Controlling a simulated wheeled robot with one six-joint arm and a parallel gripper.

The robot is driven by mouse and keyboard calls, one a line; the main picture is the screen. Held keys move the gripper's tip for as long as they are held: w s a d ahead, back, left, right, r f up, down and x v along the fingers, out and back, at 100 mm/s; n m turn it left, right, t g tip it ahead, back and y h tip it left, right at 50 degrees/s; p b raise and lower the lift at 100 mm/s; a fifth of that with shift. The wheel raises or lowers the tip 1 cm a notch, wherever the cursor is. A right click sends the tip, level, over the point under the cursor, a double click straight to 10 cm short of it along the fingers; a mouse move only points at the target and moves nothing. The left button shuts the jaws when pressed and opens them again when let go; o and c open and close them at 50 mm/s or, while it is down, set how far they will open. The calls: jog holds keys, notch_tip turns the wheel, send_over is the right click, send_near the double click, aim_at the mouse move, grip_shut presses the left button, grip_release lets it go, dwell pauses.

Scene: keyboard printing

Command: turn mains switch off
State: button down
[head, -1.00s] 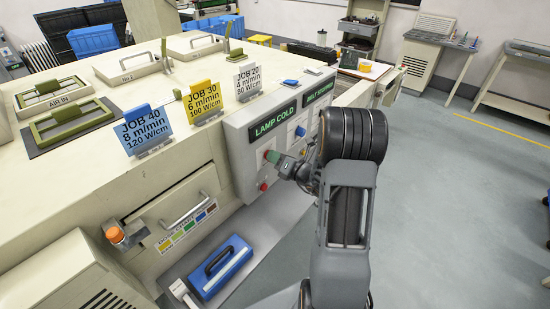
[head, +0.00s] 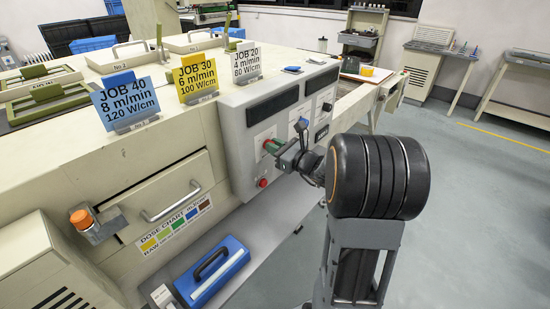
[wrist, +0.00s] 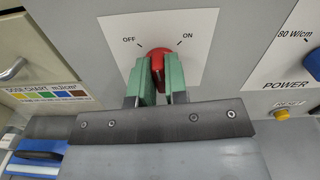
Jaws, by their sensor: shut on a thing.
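The mains switch is a red rotary knob (wrist: 158,53) on a white plate (wrist: 188,30) marked OFF at upper left and ON at upper right. In the wrist view my gripper (wrist: 161,78) has its two green fingers shut on the knob, one on each side. The knob's grip stands between the two marks; the fingers hide most of it, so its exact pointing is hard to tell. In the head view my gripper (head: 273,146) reaches the front of the control panel (head: 238,128), its fingers covering most of the knob. Both panel displays (head: 271,107) are dark.
A red button (head: 263,183) sits below the switch, and a blue knob (head: 301,124) to its right. A yellow RESET button (wrist: 281,114) is at the wrist view's right. A blue case (head: 212,270) lies below the panel. Grey floor at right is open.

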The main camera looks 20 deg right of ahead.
jog(key=n+b, duration=0.3)
jog(key=b, duration=0.2)
jog(key=n+b, duration=0.4)
jog(key=b, duration=0.2)
jog(key=shift+a+f, duration=0.15)
jog(key=shift+f, duration=0.05)
jog(key=shift+r+n+b, duration=0.1)
jog(key=shift+n+b, duration=0.35)
jog(key=shift+n, duration=0.05)
jog(key=c, duration=1.1)
grip_release()
jog(key=shift+c, duration=0.2)
jog(key=shift+s, duration=0.1)
jog(key=v, duration=1.3)
jog(key=shift+s+p, duration=0.35)
jog(key=shift+p, duration=0.05)
